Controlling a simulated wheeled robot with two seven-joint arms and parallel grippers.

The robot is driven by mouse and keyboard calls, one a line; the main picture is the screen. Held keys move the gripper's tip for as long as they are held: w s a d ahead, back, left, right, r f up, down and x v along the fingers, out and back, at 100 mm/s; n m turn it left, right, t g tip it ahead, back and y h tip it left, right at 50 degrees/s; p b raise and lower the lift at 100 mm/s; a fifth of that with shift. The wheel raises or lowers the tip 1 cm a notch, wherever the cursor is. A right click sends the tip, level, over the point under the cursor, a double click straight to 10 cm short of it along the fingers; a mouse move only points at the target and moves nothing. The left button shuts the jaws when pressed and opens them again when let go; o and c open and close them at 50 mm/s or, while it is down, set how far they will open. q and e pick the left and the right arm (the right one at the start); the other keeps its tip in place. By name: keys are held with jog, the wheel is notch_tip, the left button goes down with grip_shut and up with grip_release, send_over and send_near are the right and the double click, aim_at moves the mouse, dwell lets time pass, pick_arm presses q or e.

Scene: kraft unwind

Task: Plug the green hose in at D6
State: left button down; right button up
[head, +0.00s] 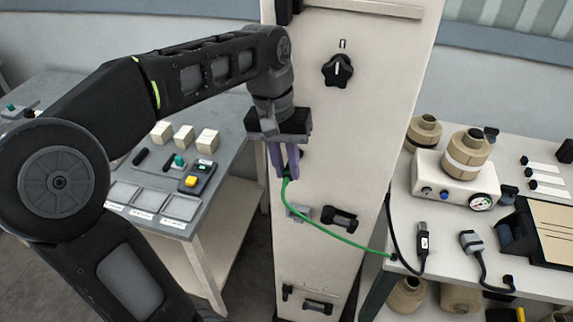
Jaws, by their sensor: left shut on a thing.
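The green hose (335,238) runs from my left gripper down and to the right to the front left edge of the right table. My left gripper (287,175) is shut on the hose's upper end, in front of the pale upright cabinet (345,130). The purple fingers hide most of the hose's end. A dark spot shows on the cabinet face just right of the fingers. I cannot tell whether the hose end touches the cabinet, and no D6 label is readable. My right gripper is not in view.
The cabinet carries a black knob (337,70) above and a black handle (339,219) below the gripper. The right table holds a gauge box (455,180), a black cable connector (422,241) and a grey one (471,242). A control table (225,135) stands left.

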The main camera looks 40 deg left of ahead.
pick_arm(q)
jog(key=shift+w+a+r+p, duration=0.15)
jog(key=shift+w+p, duration=0.3)
jog(key=shift+w, duration=0.15)
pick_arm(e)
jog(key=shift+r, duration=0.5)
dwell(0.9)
pick_arm(q)
jog(key=c, duration=1.3)
grip_release()
jog(key=shift+o, duration=0.2)
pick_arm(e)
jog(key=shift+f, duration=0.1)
